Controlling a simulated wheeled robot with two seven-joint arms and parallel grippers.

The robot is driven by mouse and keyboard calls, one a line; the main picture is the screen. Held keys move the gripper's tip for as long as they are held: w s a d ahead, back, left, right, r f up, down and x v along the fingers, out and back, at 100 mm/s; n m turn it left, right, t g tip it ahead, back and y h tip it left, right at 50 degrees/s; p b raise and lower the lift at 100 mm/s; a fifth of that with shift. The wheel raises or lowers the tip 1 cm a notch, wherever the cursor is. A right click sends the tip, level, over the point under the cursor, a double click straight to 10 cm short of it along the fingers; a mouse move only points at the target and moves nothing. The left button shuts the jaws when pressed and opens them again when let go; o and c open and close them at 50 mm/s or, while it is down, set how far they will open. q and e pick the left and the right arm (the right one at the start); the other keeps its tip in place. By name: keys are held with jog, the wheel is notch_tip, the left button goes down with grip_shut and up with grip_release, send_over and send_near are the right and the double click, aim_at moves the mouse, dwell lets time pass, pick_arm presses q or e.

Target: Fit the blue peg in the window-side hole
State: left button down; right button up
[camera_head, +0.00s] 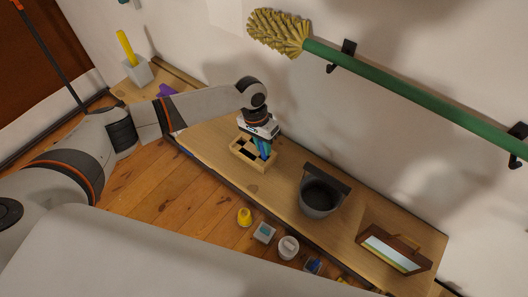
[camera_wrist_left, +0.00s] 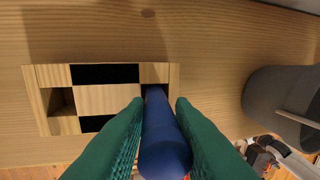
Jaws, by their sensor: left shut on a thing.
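A pale wooden block with several dark holes (camera_head: 238,150) lies on the bench; it also shows in the left wrist view (camera_wrist_left: 106,98). My left gripper (camera_head: 265,148) is above the block's right part. Its green fingers, seen in the left wrist view (camera_wrist_left: 160,135), are shut on the blue peg (camera_wrist_left: 164,140). The peg's far end is at the block's right-hand hole, covering much of it. I cannot tell whether the tip is inside or just above it. My right gripper is out of view.
A dark grey bucket (camera_head: 318,198) stands right of the block, and a brown framed item (camera_head: 393,253) is farther right. Small items, including a yellow one (camera_head: 244,217) and a white jar (camera_head: 288,247), lie in front. A green-handled brush (camera_head: 400,90) hangs on the wall.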

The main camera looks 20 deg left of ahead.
pick_arm(q)
jog(key=shift+s+d+r+p, duration=0.1)
jog(key=shift+d+r+p, duration=0.15)
jog(key=shift+r+p, duration=0.8)
jog(key=shift+d+r+p, duration=0.25)
jog(key=shift+r+p, duration=0.65)
jog(key=shift+p, duration=0.1)
jog(key=shift+r+p, duration=0.6)
jog(key=shift+a+r+p, duration=0.15)
jog(key=shift+r+p, duration=0.35)
jog(key=shift+p, duration=0.15)
jog(key=shift+r+p, duration=0.55)
jog(key=shift+p, duration=0.05)
jog(key=shift+f, duration=0.1)
